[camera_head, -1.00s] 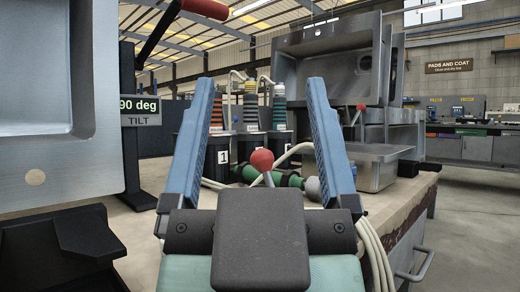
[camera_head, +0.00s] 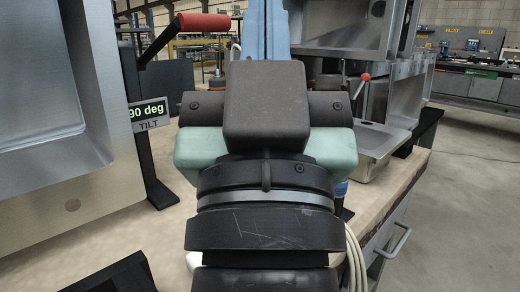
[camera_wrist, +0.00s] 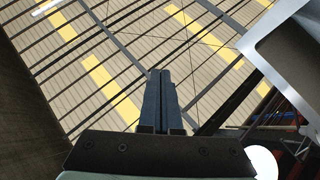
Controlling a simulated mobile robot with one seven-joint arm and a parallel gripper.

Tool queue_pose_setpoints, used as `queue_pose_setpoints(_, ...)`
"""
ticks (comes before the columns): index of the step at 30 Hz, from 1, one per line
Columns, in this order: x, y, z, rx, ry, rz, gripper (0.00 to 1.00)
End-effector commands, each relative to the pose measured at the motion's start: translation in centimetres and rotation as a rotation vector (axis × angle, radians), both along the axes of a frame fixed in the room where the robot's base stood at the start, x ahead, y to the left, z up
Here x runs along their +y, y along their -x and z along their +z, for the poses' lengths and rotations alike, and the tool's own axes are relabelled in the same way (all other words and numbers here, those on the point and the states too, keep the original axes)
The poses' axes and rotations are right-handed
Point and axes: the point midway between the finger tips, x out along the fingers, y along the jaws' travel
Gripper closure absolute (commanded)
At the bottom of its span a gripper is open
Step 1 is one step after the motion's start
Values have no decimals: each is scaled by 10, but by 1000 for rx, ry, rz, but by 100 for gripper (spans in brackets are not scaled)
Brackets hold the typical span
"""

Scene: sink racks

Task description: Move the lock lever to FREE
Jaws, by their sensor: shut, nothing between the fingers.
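My gripper (camera_wrist: 160,75) points upward with its two blue fingers closed together and nothing between them. In the head view its fingers (camera_head: 265,30) run off the top edge. A red-handled lever (camera_head: 205,22) on a dark arm is at upper left, beside the display reading "90 deg" and "TILT" (camera_head: 148,112). My gripper is to the right of it, apart from it in the picture. A thin lever with a red ball (camera_head: 366,77) stands farther back at right. No FREE marking is legible, so I cannot tell which is the lock lever.
A large steel sink (camera_head: 45,95), tilted upright, fills the left side. Its rim also shows in the wrist view (camera_wrist: 270,35). More steel sinks (camera_head: 345,28) and a low steel basin (camera_head: 378,142) are at right. Cables hang at lower right.

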Motion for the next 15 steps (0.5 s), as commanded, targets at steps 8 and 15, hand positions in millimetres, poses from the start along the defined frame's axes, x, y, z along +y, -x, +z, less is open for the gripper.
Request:
queue_pose_setpoints(8, 0, -38, 56, 178, 3, -3, 100)
queue_pose_setpoints(15, 4, -79, 50, 433, 34, -31, 100)
